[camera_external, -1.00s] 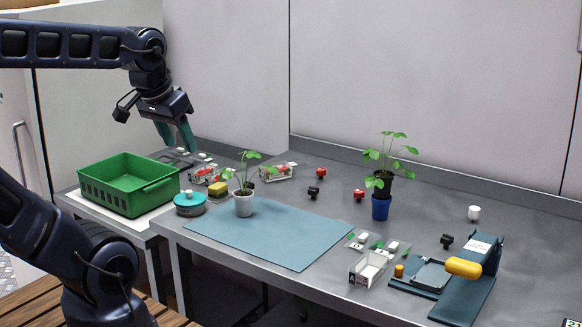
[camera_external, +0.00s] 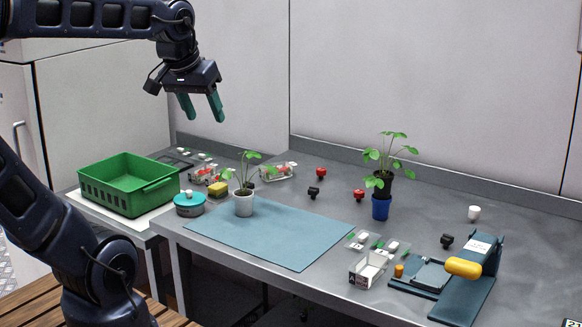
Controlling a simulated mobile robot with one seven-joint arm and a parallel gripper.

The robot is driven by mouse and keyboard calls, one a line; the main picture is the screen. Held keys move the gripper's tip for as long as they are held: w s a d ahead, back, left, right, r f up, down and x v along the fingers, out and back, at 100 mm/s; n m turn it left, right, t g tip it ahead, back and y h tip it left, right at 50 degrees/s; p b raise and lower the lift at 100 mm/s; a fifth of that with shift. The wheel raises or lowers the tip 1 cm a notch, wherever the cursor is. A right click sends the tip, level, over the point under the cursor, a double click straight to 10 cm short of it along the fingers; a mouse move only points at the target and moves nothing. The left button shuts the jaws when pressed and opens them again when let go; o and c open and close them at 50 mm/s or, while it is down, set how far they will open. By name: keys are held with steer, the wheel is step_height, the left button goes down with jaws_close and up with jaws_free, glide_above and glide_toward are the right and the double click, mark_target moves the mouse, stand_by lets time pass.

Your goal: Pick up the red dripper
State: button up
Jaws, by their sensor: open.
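Two small red pieces that look like drippers are on the grey table: one red dripper (camera_external: 321,173) towards the back, and another red dripper (camera_external: 359,195) nearer the blue pot. I cannot tell which of them the task means. My gripper (camera_external: 202,108) is open and empty, fingers pointing down. It is high above the left part of the table, up and left of both red pieces and well apart from them.
A green crate (camera_external: 160,199) is at left.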

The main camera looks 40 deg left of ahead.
steer(key=w+d+f+n+t+h, duration=0.1)
steer(key=w+d+f+n, duration=0.3)
steer(key=w, duration=0.6)
steer(key=w+d+f+n+h, duration=0.15)
steer(key=w+d+n, duration=0.3)
steer(key=w, duration=0.55)
steer(key=w+d+f+n+t+h, duration=0.1)
steer(key=w+d+f+n, duration=0.4)
steer(key=w, duration=0.6)
steer(key=w+a+r+n+t+h, duration=0.1)
steer(key=w+a+r+n+t, duration=0.3)
steer(key=w+n, duration=0.35)
steer(key=w+a+r+n+t+h, duration=0.1)
steer(key=w+a+r+n+t, duration=0.1)
steer(key=w+a+r+n, duration=0.5)
steer(key=n, duration=0.1)
glide_toward(353, 191)
steer(key=shift+w+d+r+g, duration=0.15)
steer(key=shift+w+d+g, duration=0.05)
steer(key=shift+w+g, duration=0.1)
steer(key=x, duration=0.5)
steer(key=shift+a+x, duration=0.15)
steer(key=shift+x, duration=1.3)
steer(key=shift+a+x, duration=0.1)
steer(key=shift+x, duration=1.4)
steer(key=shift+w, duration=0.1)
